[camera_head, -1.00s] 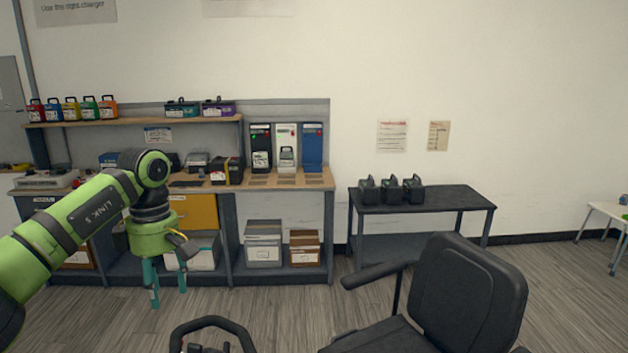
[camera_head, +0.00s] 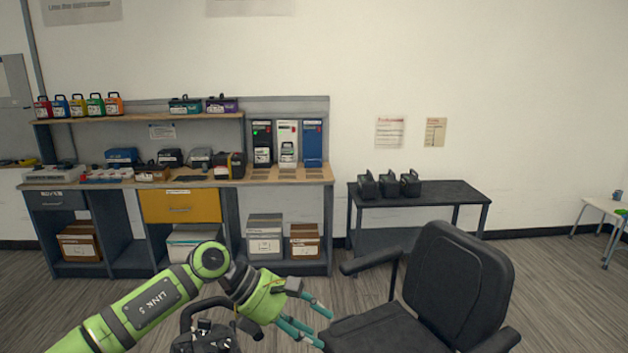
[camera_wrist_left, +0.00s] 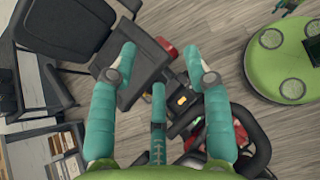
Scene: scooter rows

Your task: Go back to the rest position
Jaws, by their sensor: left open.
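My left gripper (camera_head: 312,326) is low in the head view, just left of the black seat, with its teal fingers spread and pointing right. In the left wrist view the fingers of the left gripper (camera_wrist_left: 161,70) stand apart with nothing held between them. The left arm bends at a green joint in front of the workbench.
A scooter with a black seat (camera_head: 455,285) and handlebar (camera_head: 190,318) stands close by the left gripper. Behind are a workbench (camera_head: 290,177) with chargers and cases, and a dark table (camera_head: 440,192) bearing black battery packs. Floor shows between scooter and furniture.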

